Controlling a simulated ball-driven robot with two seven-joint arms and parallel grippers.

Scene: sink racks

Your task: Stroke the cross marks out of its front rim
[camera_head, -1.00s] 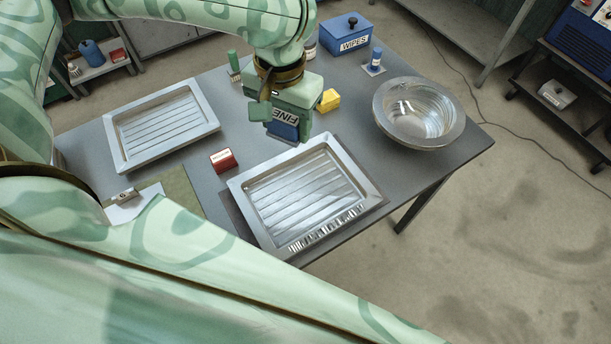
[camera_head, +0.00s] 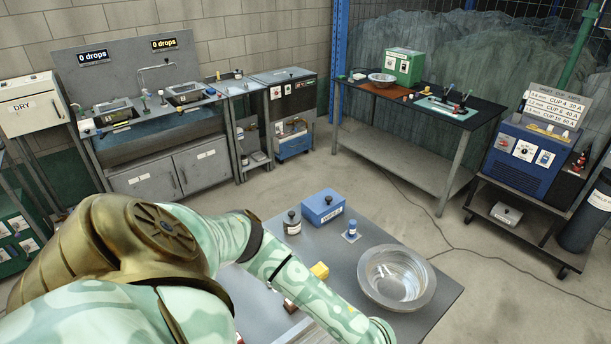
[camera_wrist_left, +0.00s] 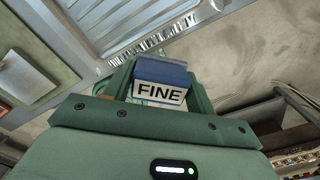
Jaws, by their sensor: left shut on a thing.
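In the left wrist view my left gripper (camera_wrist_left: 160,86) is shut on a blue block (camera_wrist_left: 161,72) with a white label reading FINE. The block is at the front rim of a metal tray with a ribbed floor (camera_wrist_left: 118,22). Dark, short hatch marks (camera_wrist_left: 178,48) show along this rim beside the block. I cannot tell whether the block touches the rim. In the head view my arm hides most of the tray, and neither gripper shows. My right gripper is in neither view.
On the table in the head view are a metal bowl (camera_head: 397,278), a blue wipes box (camera_head: 322,207), a dark-capped jar (camera_head: 292,223), a small blue-topped item (camera_head: 352,231) and a yellow block (camera_head: 320,271). Concrete floor lies open beyond the table.

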